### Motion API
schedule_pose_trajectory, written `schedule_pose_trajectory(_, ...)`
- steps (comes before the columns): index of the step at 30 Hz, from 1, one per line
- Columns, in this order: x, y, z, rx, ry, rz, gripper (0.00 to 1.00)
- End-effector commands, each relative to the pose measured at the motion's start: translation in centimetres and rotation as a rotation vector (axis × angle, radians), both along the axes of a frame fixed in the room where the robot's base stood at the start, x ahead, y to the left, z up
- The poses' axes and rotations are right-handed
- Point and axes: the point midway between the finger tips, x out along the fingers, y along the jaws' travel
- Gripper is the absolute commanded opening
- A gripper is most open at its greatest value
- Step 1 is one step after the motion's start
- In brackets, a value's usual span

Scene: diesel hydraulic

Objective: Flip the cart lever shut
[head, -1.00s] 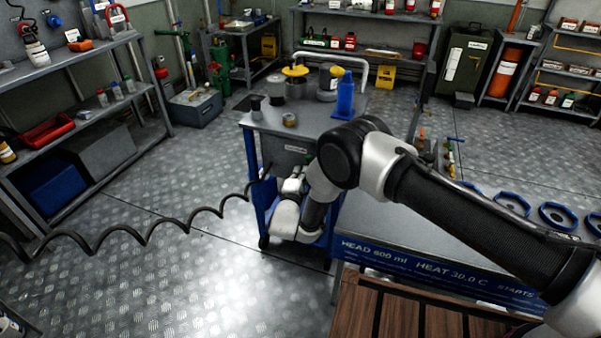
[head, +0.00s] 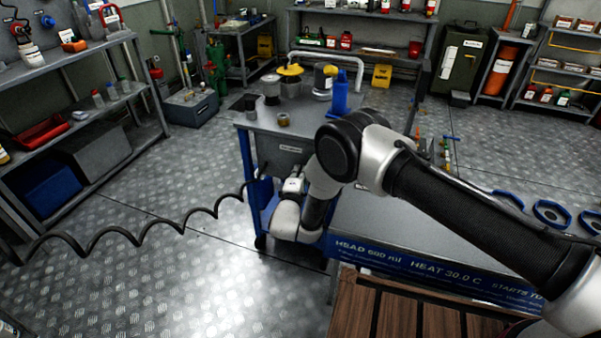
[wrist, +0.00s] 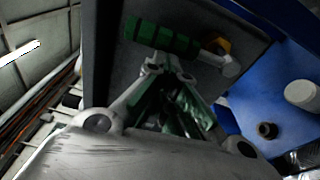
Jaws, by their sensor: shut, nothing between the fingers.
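The cart (head: 268,122) has a grey top and a blue frame and stands in the middle of the head view. In the wrist view its lever has a green ribbed grip (wrist: 160,37), a pale metal knuckle (wrist: 230,66) and a brass-coloured nut behind it. The grip lies roughly crosswise in the picture, in front of a grey panel. My gripper (wrist: 168,68) is shut and empty, its fingertips just below the grip; I cannot tell whether they touch it. In the head view my arm hides the lever and most of the gripper.
A grey bench with a blue lettered front (head: 430,265) is right of the cart. A black coiled cable (head: 130,230) hangs across the left.

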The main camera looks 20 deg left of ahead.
Motion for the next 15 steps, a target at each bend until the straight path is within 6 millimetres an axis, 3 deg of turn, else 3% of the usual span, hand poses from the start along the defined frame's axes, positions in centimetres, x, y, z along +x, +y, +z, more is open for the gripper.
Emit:
schedule_pose_trajectory(5,0.2,0.1,0.3,0.004,-0.004,-0.007,0.00)
schedule_pose_trajectory(11,-0.9,1.6,0.0,0.002,-0.002,-0.012,0.00)
schedule_pose_trajectory(15,-3.9,1.7,-0.1,-0.002,0.001,-0.011,0.00)
